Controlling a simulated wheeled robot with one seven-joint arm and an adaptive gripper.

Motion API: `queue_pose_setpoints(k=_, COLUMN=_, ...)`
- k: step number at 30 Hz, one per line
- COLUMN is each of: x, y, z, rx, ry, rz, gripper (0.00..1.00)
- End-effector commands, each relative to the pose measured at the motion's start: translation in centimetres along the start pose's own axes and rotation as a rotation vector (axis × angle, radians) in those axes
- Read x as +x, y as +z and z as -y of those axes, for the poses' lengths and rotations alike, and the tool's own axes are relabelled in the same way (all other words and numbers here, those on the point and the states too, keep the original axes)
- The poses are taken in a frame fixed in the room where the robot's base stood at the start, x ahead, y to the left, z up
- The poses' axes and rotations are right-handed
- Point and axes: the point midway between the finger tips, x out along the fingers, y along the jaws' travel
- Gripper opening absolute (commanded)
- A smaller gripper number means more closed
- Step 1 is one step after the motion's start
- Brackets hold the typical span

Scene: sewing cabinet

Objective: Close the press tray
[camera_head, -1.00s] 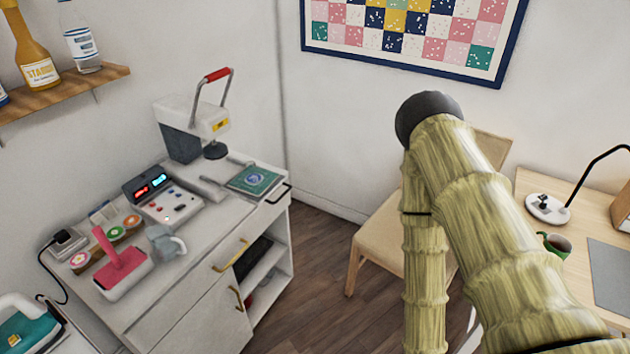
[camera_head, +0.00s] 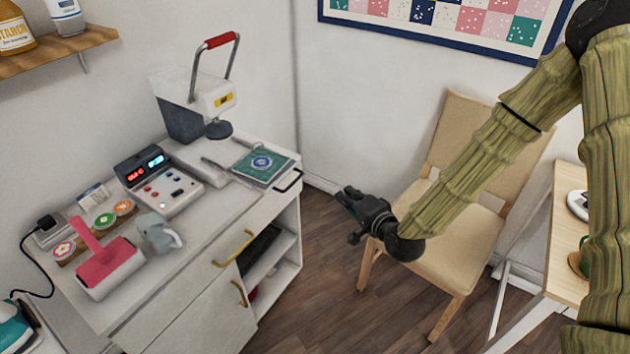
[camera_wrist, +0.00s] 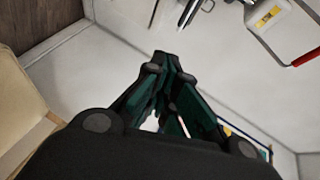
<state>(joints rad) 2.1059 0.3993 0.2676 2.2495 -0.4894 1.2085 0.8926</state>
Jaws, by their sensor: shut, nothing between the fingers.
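The white press (camera_head: 208,100) stands on the cabinet with its red-gripped lever (camera_head: 220,40) raised. Its press tray (camera_head: 243,176) is slid out toward the front right, with a green patterned square (camera_head: 262,162) on top and a dark handle (camera_head: 290,181) at its outer end. My gripper (camera_head: 345,197) is black, shut and empty. It is in the air to the right of the tray handle, apart from it and in front of the chair. In the wrist view, the gripper fingers (camera_wrist: 170,62) are together, and part of the press (camera_wrist: 270,15) shows at the top right.
A wooden chair (camera_head: 440,255) stands behind my arm. The floor between cabinet and chair is open.

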Motion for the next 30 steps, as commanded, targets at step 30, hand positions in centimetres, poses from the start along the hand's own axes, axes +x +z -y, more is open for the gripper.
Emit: queue_pose_setpoints(k=30, x=12.3, y=1.2, z=2.4, rx=0.027, ry=-0.045, rz=-0.007, gripper=0.00)
